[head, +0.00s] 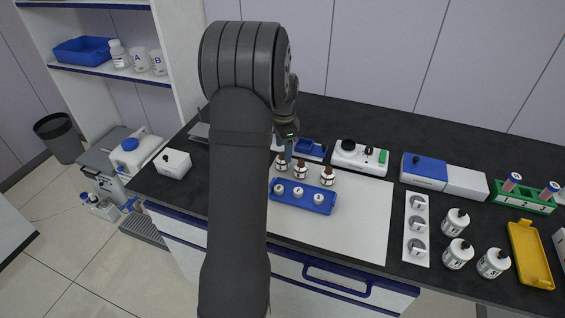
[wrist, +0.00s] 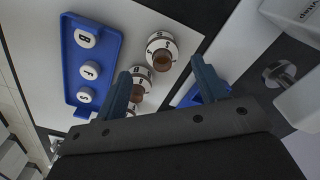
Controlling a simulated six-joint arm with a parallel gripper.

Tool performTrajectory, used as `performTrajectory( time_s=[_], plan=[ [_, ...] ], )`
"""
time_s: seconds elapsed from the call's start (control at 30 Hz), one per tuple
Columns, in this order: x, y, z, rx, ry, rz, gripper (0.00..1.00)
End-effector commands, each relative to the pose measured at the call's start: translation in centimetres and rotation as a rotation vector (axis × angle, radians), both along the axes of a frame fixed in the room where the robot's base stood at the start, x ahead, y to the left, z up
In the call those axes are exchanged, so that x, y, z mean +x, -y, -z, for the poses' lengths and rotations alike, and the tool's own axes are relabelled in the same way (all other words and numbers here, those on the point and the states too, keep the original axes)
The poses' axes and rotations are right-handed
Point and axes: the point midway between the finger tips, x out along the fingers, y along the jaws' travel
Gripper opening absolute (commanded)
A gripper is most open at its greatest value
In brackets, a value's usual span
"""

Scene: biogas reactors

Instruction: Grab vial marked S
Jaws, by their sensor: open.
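Three brown vials with white lettered collars stand in a row on the white mat: the left vial (head: 281,164), the middle vial (head: 301,171) and the right vial (head: 328,177). Their letters are too small to read surely. My gripper (head: 288,152) is open and points down at the left end of the row. In the wrist view, one vial (wrist: 161,52) shows ahead between the spread fingers (wrist: 161,68). Another vial (wrist: 141,80) is partly hidden by the left finger. The gripper holds nothing.
A blue tray (wrist: 73,64) holds white round caps marked B, F and S, in front of the vials. Behind the vials are a small blue tray (head: 312,155) and a white device (head: 360,158).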

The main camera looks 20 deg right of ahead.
Motion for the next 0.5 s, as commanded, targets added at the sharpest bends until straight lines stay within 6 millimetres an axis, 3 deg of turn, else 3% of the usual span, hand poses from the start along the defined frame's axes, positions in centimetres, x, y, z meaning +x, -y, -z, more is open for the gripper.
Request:
performTrajectory(
  time_s=[0.27, 0.5],
  plan=[
    [0.3, -0.1, 4.1, 0.002, -0.003, -0.001, 0.65],
    [0.3, 0.0, 4.4, 0.001, -0.001, -0.001, 0.65]
  ],
)
